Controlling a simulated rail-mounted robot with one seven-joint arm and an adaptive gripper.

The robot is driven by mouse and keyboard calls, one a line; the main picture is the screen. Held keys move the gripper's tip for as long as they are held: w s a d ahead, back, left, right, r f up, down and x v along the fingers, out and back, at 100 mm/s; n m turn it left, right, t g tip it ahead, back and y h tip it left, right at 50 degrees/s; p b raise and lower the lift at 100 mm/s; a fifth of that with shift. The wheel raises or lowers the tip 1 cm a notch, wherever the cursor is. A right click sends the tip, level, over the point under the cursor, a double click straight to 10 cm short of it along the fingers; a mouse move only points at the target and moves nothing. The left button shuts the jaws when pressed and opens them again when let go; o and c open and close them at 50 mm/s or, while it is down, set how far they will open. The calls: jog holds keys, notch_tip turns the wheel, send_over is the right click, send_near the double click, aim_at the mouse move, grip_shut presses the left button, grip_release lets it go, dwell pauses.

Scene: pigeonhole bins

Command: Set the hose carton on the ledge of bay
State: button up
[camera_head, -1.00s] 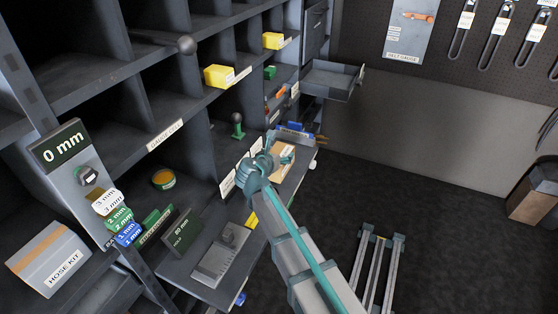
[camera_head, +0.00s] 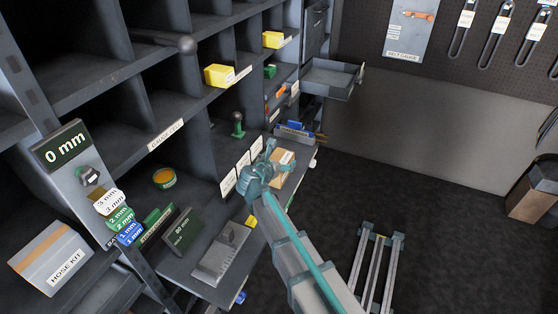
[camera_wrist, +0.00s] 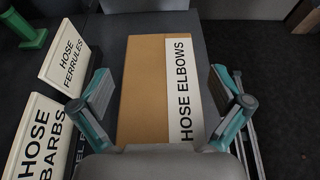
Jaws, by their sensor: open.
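A brown carton (camera_wrist: 148,95) with a white HOSE ELBOWS label lies on a dark grey surface in the wrist view. In the head view the carton (camera_head: 281,172) is small, on the narrow ledge (camera_head: 307,161) along the front of the shelving. My gripper (camera_wrist: 162,88) is open, one finger on each side of the carton; whether they touch it I cannot tell. In the head view my gripper (camera_head: 264,166) hides part of the carton's left side. Another carton, labelled HOSE KIT (camera_head: 50,258), stands at the lower left.
White cards reading HOSE FERRULES (camera_wrist: 66,56) and HOSE BARBS (camera_wrist: 40,138) stand left of the carton. A green peg-like object (camera_head: 237,126) is in a cubby behind. An open drawer (camera_head: 330,80) juts out beyond. Open floor lies to the right.

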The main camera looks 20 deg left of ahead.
jog(key=shift+s+r, duration=0.1)
jog(key=shift+r, duration=0.1)
jog(key=d+b+v, duration=0.1)
jog(key=v, duration=1)
jog(key=shift+s+a+r, duration=0.2)
jog(key=shift+s+a, duration=0.15)
jog(key=shift+a, duration=0.15)
